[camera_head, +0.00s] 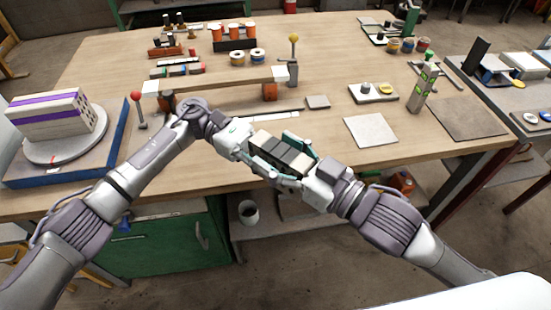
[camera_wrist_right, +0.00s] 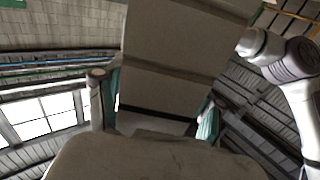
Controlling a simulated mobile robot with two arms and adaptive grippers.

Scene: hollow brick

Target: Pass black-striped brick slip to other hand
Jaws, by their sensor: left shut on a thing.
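The black-striped brick slip (camera_head: 281,153) is held in the air between my two grippers, over the table's front edge. It is a grey block with dark bands and a paler end. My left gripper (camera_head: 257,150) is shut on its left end. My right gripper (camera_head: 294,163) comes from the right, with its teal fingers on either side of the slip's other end. A narrow gap seems to show along the upper finger, so it looks open around the slip. In the right wrist view the slip (camera_wrist_right: 185,55) fills the middle, between the two fingers; any contact is hard to see.
Behind the grippers is a long beam on supports (camera_head: 215,84).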

